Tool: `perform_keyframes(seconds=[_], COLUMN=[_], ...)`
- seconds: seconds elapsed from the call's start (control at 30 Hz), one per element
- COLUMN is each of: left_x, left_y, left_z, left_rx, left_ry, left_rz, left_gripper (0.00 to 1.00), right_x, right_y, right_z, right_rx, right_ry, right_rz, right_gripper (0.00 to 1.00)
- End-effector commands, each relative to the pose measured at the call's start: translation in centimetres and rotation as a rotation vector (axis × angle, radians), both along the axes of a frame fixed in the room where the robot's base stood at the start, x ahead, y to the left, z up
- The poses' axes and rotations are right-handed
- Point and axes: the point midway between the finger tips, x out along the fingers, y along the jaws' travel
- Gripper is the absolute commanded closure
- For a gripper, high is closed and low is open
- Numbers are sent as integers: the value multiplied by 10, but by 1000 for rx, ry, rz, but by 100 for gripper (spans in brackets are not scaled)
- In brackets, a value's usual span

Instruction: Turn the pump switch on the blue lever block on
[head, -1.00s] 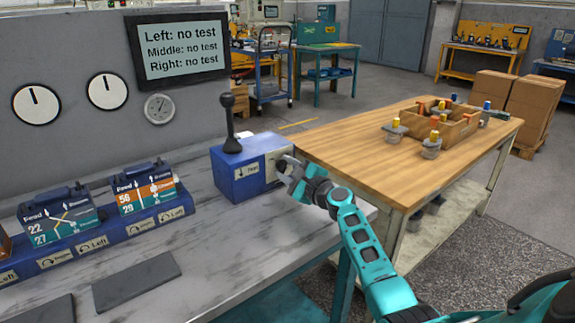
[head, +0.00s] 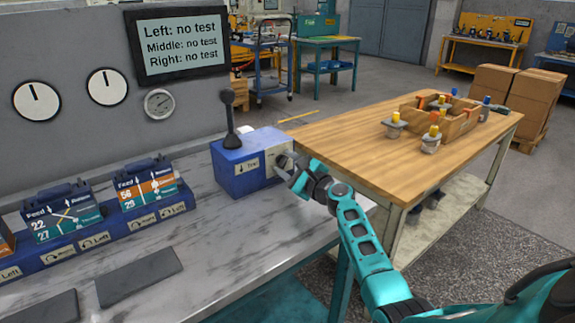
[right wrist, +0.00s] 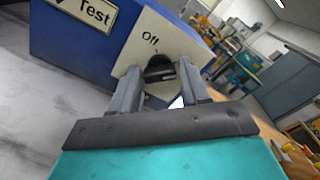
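The blue lever block (head: 236,176) stands on the grey bench, with a black ball-topped lever on top and a "Test" label on its front. In the right wrist view, the block (right wrist: 65,45) has a pale plate (right wrist: 150,40) marked "Off" on its side. The dark round pump switch (right wrist: 160,72) sits on that plate below the word. My right gripper (head: 287,172) is at this side face. Its two fingers (right wrist: 157,80) stand apart, one on each side of the switch; I cannot tell whether they touch it. My left gripper is not in view.
A screen (head: 181,47) reads "no test" for left, middle and right. Feed blocks (head: 62,213) stand left on the bench. A wooden table (head: 370,150) with a parts crate is close on the right.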

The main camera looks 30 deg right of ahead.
Motion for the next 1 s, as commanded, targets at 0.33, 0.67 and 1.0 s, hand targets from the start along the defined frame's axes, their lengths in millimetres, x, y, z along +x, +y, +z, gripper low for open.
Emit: perform_keyframes(seconds=[0.33,0.67,1.0], left_x=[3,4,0], left_y=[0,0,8], left_z=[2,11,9], left_rx=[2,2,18], left_ry=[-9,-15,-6], left_rz=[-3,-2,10], left_gripper=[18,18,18], right_x=[0,-23,-91], right_y=[0,-1,-7], right_z=[0,1,0], right_rx=[-3,-4,-2], right_ry=[-1,2,2], right_rz=[1,1,1], right_gripper=[36,36,36])
